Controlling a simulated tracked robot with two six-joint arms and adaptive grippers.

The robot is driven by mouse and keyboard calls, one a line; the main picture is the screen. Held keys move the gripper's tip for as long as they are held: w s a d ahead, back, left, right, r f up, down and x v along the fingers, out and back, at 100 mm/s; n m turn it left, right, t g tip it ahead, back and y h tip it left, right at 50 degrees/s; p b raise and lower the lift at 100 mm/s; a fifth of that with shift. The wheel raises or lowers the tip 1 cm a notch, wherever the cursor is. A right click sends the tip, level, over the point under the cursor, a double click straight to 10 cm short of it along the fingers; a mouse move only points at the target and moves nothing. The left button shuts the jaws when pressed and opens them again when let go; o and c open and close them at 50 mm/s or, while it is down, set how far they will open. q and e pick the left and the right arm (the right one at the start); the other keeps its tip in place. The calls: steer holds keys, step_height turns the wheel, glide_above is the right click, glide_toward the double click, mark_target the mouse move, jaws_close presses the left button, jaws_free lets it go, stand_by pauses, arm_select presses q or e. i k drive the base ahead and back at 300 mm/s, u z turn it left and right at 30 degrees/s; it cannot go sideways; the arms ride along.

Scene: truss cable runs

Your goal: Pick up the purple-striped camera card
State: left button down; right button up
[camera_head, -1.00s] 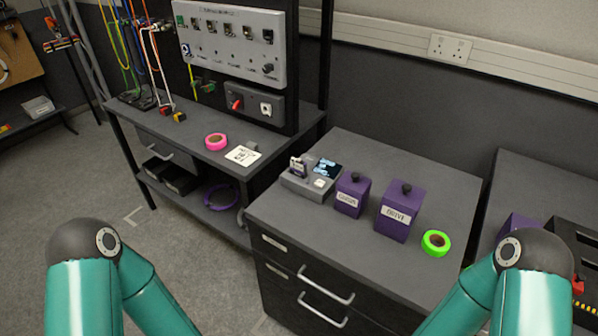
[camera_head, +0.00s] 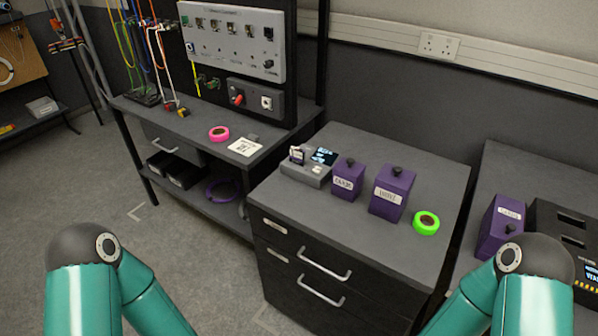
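A small card (camera_head: 297,154) stands upright in the grey card reader (camera_head: 304,172) on the drawer cabinet; it is too small to tell whether it has purple stripes. The reader has a lit dark screen (camera_head: 324,156). Two purple boxes with black knobs stand to its right: a smaller labelled one (camera_head: 347,182) and a larger labelled one (camera_head: 391,195). My teal arms show at the bottom left and bottom right, well short of the cabinet top. Both grippers are outside the picture.
A green tape roll (camera_head: 426,223) lies at the cabinet's right. The front of the cabinet top (camera_head: 330,222) is clear. A bench at the left holds pink tape (camera_head: 219,133), a white label sheet (camera_head: 245,147) and a switch panel (camera_head: 233,42). Another purple box (camera_head: 499,226) stands far right.

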mark_target(298, 157)
steer(key=k, duration=1)
steer(key=u, duration=0.4)
steer(key=i, duration=1.15)
steer(key=u, duration=0.55)
steer(key=i, duration=0.8)
steer(key=z, duration=0.3)
